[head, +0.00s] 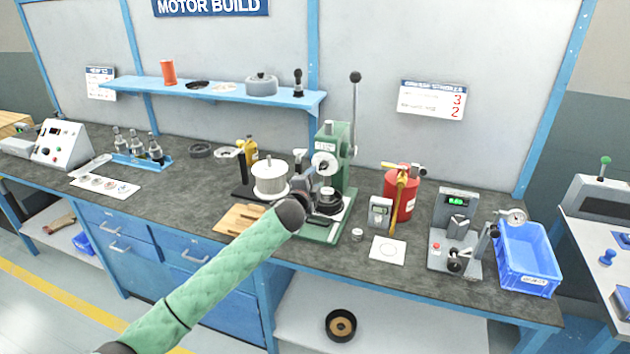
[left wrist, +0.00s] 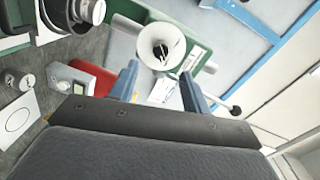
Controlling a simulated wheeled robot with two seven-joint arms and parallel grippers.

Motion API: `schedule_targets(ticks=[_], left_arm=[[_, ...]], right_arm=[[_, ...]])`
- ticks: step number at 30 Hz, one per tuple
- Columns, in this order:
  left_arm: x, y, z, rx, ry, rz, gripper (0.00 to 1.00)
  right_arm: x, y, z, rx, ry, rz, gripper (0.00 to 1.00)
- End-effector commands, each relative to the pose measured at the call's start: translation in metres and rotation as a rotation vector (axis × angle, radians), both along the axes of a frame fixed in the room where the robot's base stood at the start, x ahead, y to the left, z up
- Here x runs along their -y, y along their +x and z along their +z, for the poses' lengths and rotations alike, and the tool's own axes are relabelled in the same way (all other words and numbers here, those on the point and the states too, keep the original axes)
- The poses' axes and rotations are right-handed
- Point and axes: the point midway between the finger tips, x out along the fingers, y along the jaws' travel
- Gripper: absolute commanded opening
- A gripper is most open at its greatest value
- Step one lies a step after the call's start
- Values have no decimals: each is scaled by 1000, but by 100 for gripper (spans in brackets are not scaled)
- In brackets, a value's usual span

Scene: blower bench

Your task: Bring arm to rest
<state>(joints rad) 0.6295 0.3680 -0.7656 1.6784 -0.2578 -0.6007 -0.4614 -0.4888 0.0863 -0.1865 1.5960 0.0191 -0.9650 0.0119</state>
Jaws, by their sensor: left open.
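My left arm, in a green quilted sleeve, reaches in from the lower left of the head view. Its gripper (head: 308,184) is over the bench in front of the green press (head: 334,150). In the left wrist view the two blue-grey fingers (left wrist: 158,85) stand apart with nothing held between them. Beyond them shows the press's pale round cone-like part (left wrist: 160,42); I cannot tell whether the fingers touch anything. My right gripper is in neither view.
A white spool (head: 270,178) stands left of the gripper. A red canister (head: 401,190), a small grey meter (head: 379,213) and a blue bin (head: 527,260) are to the right. A shelf (head: 210,89) hangs behind. The bench's left middle has free room.

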Motion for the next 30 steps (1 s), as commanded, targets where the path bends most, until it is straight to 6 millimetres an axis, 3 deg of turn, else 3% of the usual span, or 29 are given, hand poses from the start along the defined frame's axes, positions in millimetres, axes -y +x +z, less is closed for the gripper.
schedule_targets(ticks=[8, 13, 20, 30], left_arm=[[0, -1, -1, -3, -3, 1, 48], [-1, -21, -22, -61, -56, 24, 48], [-12, -80, -74, -231, -207, 107, 48], [-43, -179, -143, -492, -417, 266, 48]], right_arm=[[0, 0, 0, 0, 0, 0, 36], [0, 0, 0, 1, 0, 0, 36], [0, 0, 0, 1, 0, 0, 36], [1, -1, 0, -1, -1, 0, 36]])
